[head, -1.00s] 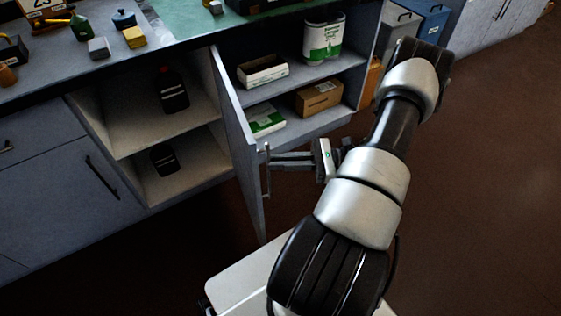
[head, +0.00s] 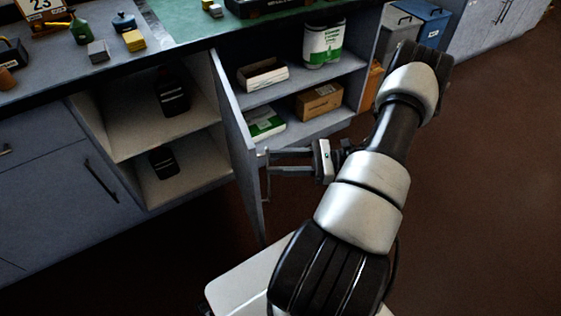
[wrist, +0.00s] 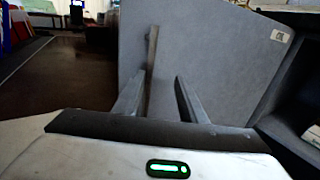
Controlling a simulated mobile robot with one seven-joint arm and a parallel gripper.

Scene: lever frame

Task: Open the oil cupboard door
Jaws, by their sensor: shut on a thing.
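The grey cupboard door (head: 237,140) stands swung wide open, seen nearly edge-on in the head view. To its left the cupboard (head: 135,132) shows two shelf levels with a dark bottle (head: 172,95) above and another dark bottle (head: 163,162) below. The door's upright bar handle (head: 267,187) is on its right-hand face. In the wrist view the handle (wrist: 152,55) stands near the left finger, before the door's face (wrist: 210,60); a visible gap lies towards the right finger.
Open shelves right of the door hold a white tin (head: 324,43), a brown box (head: 319,101) and a green-white box (head: 264,123). The worktop (head: 60,72) above carries small items. A blue bin (head: 430,22) stands behind my arm. Brown floor (head: 490,190) is clear at right.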

